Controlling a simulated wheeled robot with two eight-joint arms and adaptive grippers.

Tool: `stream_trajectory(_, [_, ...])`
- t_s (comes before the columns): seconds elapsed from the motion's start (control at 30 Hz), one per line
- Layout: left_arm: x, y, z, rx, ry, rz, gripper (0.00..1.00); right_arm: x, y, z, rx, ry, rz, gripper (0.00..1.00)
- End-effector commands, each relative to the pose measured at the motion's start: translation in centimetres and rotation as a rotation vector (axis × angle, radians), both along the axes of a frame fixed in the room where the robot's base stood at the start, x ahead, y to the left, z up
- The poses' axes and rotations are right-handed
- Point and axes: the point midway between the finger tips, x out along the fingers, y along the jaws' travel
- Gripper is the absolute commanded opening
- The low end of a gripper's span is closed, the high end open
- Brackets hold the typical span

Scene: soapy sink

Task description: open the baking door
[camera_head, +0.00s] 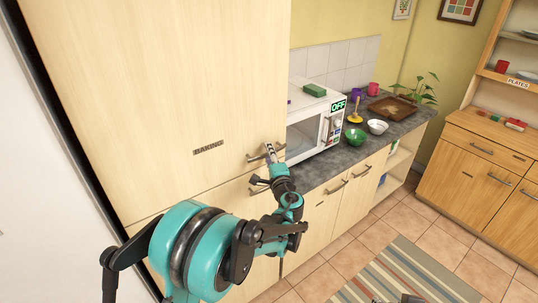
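The baking door is a tall pale wood cabinet door (190,80) filling the left half of the head view, with a dark BAKING label (208,148). It looks closed. Its short metal bar handle (253,158) is near the door's lower right corner. My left gripper (269,152) is at this handle, with its fingers over the bar's right part. I cannot tell whether the fingers are shut on it. A small dark shape (400,299), cut by the bottom edge, seems to be part of my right gripper; its fingers are not clear.
A microwave (318,122) with a green sponge on top stands on the grey counter (345,160) right of the door. Bowls, cups, a plunger and a tray (391,107) stand further along. The tiled floor (350,250) and striped rug (405,270) look clear.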

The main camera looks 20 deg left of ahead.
Motion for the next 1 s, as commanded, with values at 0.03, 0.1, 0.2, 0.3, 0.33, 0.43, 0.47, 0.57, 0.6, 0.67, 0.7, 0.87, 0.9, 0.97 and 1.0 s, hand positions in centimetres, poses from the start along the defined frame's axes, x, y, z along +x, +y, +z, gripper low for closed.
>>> stream_trajectory(0.03, [0.1, 0.0, 0.0, 0.000, 0.000, 0.000, 0.34, 0.0, 0.0, 0.0, 0.000, 0.000, 0.000, 0.40])
stream_trajectory(0.1, [0.1, 0.0, 0.0, 0.000, 0.000, 0.000, 0.34, 0.0, 0.0, 0.0, 0.000, 0.000, 0.000, 0.40])
stream_trajectory(0.2, [0.1, 0.0, 0.0, 0.000, 0.000, 0.000, 0.34, 0.0, 0.0, 0.0, 0.000, 0.000, 0.000, 0.40])
stream_trajectory(0.3, [0.1, 0.0, 0.0, 0.000, 0.000, 0.000, 0.13, 0.0, 0.0, 0.0, 0.000, 0.000, 0.000, 0.40])
stream_trajectory(0.33, [0.1, 0.0, 0.0, 0.000, 0.000, 0.000, 0.05, 0.0, 0.0, 0.0, 0.000, 0.000, 0.000, 0.40])
stream_trajectory(0.43, [0.0, 0.0, 0.0, -0.001, 0.000, 0.000, 0.00, 0.0, 0.0, 0.0, 0.000, 0.000, 0.000, 0.40])
stream_trajectory(0.47, [0.0, 0.0, 0.0, -0.001, 0.000, 0.000, 0.00, 0.0, 0.0, 0.0, 0.000, 0.000, 0.000, 0.40])
stream_trajectory(0.57, [0.0, 0.0, 0.0, -0.001, 0.000, 0.000, 0.00, 0.0, 0.0, 0.0, 0.000, 0.000, 0.000, 0.40])
stream_trajectory(0.6, [0.0, 0.0, 0.0, -0.001, 0.000, -0.001, 0.00, 0.0, 0.0, 0.0, 0.000, 0.000, 0.000, 0.40])
stream_trajectory(0.67, [-0.2, -0.2, 0.0, -0.001, 0.000, -0.006, 0.00, 0.0, 0.0, 0.0, 0.000, 0.000, 0.000, 0.40])
stream_trajectory(0.7, [-0.4, -0.4, 0.0, -0.001, 0.000, -0.011, 0.00, 0.0, 0.0, 0.0, 0.000, 0.000, 0.000, 0.40])
stream_trajectory(0.87, [-2.1, -1.9, -0.1, -0.001, 0.000, -0.058, 0.00, 0.0, 0.0, -0.2, 0.000, 0.000, 0.000, 0.40])
stream_trajectory(0.9, [-2.7, -2.4, -0.1, -0.001, 0.000, -0.075, 0.00, 0.0, 0.0, -0.2, 0.000, 0.000, 0.000, 0.40])
stream_trajectory(0.97, [-3.9, -3.2, -0.1, -0.001, 0.000, -0.105, 0.00, 0.0, 0.0, -0.3, 0.000, 0.000, 0.000, 0.40])
stream_trajectory(1.0, [-4.8, -3.8, -0.1, -0.002, 0.000, -0.125, 0.00, 0.0, 0.0, -0.4, 0.000, 0.000, 0.000, 0.40])
